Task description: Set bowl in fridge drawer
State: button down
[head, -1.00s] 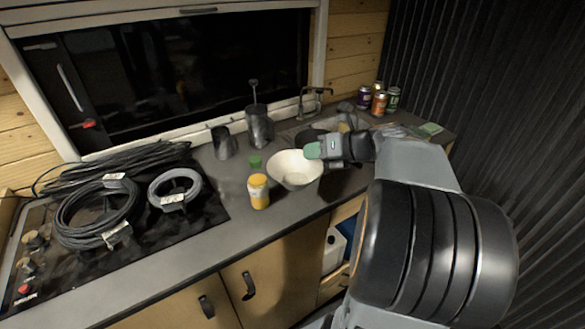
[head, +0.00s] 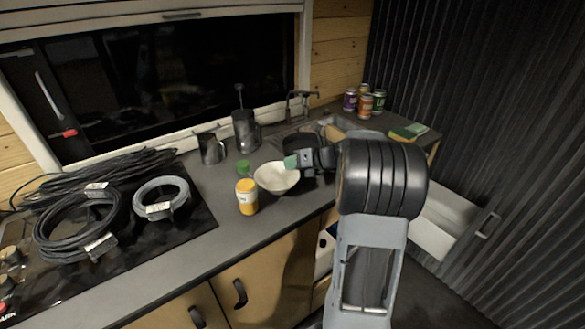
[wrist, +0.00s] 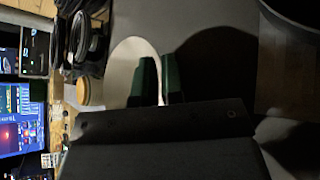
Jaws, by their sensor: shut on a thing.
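The white bowl (head: 277,179) is at the counter's front half, beside a yellow jar in the head view. My gripper (head: 292,161) is shut on the bowl's rim at its right back side. The wrist view shows the green-tipped fingers (wrist: 160,82) with the pale bowl (wrist: 128,62) at them, partly hidden. I cannot tell whether the bowl touches the counter. A white drawer (head: 436,236) with a handle (head: 488,225) stands open at the right, below counter height; my arm hides its left part.
The yellow jar (head: 246,197) and a green lid (head: 243,167) are left of the bowl. Dark metal jugs (head: 246,131) stand behind. Cable coils (head: 85,222) cover the left. Several cans (head: 366,104) and a sponge (head: 404,134) are at the far right, near a ribbed dark wall (head: 490,90).

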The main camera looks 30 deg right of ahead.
jog(key=shift+f, duration=0.65)
jog(key=shift+f, duration=0.2)
jog(key=c, duration=1.3)
grip_release()
jog(key=shift+o, duration=0.2)
